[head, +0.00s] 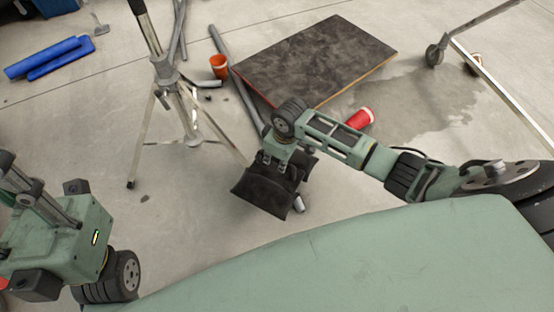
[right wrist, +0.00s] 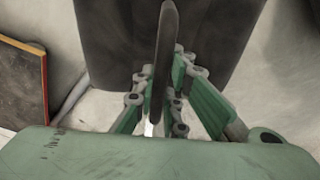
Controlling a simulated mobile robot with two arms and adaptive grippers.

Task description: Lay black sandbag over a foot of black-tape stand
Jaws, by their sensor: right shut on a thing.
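The black sandbag (head: 262,194) hangs from my right gripper (head: 280,162) in the head view, above the floor to the right of the stand. In the right wrist view, my right gripper (right wrist: 160,100) is shut on the sandbag's strap (right wrist: 164,50), with the dark bag (right wrist: 110,45) beyond it. The stand (head: 178,95) is upright, with spread metal legs and black tape on its upper pole. One leg reaches toward the sandbag, and its foot is hidden near the bag and gripper. Of my left arm only green links show at the lower left; its gripper fingers are not visible.
A dark board (head: 315,58) lies on the floor behind my right arm. An orange cup (head: 218,66), a red cup (head: 359,118) and grey pipes (head: 235,80) lie near it. Blue rolls (head: 45,58) lie at the far left.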

